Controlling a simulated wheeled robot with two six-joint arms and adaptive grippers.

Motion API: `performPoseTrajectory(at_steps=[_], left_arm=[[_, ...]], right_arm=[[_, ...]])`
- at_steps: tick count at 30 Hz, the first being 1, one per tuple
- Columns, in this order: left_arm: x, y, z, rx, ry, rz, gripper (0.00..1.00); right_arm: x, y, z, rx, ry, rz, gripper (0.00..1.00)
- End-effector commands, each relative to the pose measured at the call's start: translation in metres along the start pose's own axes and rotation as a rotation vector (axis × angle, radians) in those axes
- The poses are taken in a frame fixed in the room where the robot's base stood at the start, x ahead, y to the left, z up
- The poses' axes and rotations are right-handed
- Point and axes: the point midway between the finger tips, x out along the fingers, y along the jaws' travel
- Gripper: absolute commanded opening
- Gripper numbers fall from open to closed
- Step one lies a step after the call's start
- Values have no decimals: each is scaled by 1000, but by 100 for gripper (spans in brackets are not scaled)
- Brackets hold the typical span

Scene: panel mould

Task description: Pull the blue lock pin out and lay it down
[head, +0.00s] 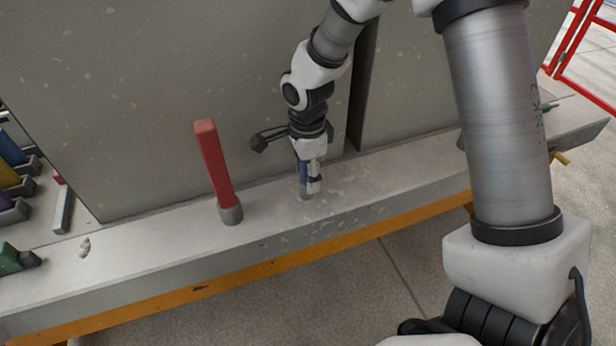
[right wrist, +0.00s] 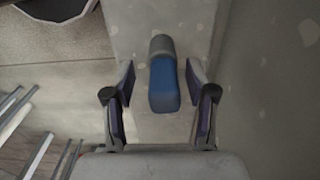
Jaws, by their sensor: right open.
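The blue lock pin (head: 303,172) stands in a grey round socket (head: 305,193) on the ledge, partly covered by my right gripper in the head view. My right gripper (head: 309,182) is at the pin from above. In the right wrist view the blue pin (right wrist: 164,85) and its grey socket (right wrist: 162,46) show between the fingers of my right gripper (right wrist: 162,92). The fingers are open, one on each side, with a gap to the pin on both sides. My left gripper is not in view.
A red lever (head: 215,165) stands in its own grey socket on the ledge (head: 150,250), left of the pin. Tall grey panels (head: 180,70) rise behind the ledge. Coloured bins or holders lie at the far left. A red frame (head: 590,60) stands at the upper right.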

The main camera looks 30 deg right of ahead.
Motion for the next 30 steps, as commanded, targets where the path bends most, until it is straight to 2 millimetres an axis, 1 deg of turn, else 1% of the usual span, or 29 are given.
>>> performPoseTrajectory(at_steps=[1,2,3,6,11,14,30], left_arm=[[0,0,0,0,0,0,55],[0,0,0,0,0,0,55],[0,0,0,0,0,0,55],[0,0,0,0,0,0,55],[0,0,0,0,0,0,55],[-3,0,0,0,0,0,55],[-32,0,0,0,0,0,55]], right_arm=[[0,0,0,0,0,0,56],[0,0,0,0,0,0,46],[0,0,0,0,0,0,31],[0,0,0,0,0,0,0],[0,0,0,0,0,0,0],[-4,0,0,0,0,0,0],[-37,0,0,0,0,0,0]])
